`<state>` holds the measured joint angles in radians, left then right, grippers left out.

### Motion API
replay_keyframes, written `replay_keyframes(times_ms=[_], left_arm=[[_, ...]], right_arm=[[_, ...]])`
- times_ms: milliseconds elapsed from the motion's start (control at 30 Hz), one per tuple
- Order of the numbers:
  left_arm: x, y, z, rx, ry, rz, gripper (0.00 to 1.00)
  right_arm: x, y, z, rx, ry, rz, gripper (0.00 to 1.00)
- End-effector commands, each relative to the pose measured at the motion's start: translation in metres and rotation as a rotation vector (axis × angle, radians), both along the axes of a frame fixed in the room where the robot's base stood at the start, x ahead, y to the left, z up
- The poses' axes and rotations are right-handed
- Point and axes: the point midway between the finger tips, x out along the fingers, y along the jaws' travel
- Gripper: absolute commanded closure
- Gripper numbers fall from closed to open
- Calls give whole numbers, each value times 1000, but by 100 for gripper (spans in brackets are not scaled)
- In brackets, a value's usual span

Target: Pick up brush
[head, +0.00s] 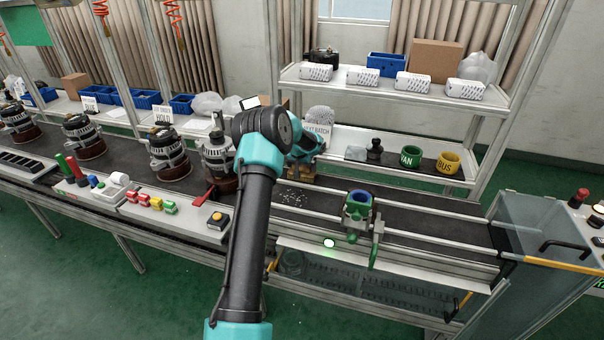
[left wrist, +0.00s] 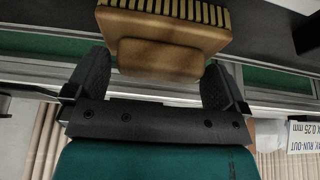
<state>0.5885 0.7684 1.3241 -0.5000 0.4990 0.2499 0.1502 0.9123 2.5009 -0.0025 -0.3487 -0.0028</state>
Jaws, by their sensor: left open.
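The brush (left wrist: 165,28) shows large in the left wrist view as a tan block with a row of dark bristles or slats along its far edge and a raised tan grip on the near side. My left gripper (left wrist: 159,66) is open, one dark finger on each side of the brush's grip. I cannot tell whether either finger touches it. In the head view, my left arm's teal wrist (head: 303,143) is over the conveyor, and a bit of tan shows just below it. The gripper and brush are mostly hidden there. My right gripper is not in view.
Several alternators (head: 170,155) stand on the dark conveyor to the left. A green fixture with a blue ring (head: 358,202) stands to the right. A shelf behind holds white boxes, a green cup (head: 410,157) and a yellow cup (head: 447,161). Pale specks (head: 292,195) lie on the belt.

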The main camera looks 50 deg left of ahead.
Motion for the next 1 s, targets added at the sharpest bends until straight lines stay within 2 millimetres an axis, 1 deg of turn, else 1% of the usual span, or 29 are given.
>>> replay_keyframes(times_ms=[200, 633, 867, 1000], left_arm=[[0, 0, 0, 0, 0, 0, 0], [0, 0, 0, -1, 1, 0, 41], [0, 0, 1, 0, 0, 0, 42], [0, 0, 4, 1, -1, 0, 42]], right_arm=[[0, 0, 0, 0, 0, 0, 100], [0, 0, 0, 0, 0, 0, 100], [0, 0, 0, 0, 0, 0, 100], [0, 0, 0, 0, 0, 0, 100]])
